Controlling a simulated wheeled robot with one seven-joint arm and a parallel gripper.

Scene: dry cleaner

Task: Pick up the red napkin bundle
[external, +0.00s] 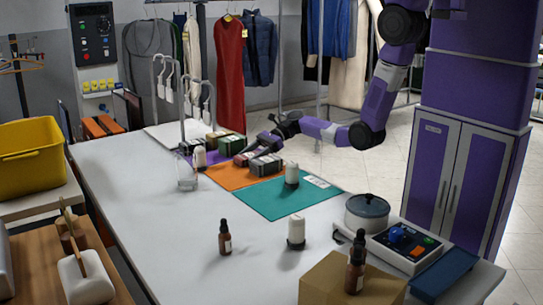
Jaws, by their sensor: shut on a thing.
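The red napkin bundle (242,159) is a small dull-red block near the back edge of the orange mat (226,179). My gripper (253,150) reaches in from the right, tilted down, and its fingers are shut on the red bundle. The fingertips are small and dark here, so the exact grip is hard to make out. The bundle appears at mat level; any gap beneath it cannot be told. A dark grey bundle (266,166) sits just in front and to the right.
Green bundles (231,146) stand behind, near the purple mat (184,155). A metal rack (184,115) stands at the left. Brown bottles, a pot (367,212) and a cardboard box (330,285) are toward the front.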

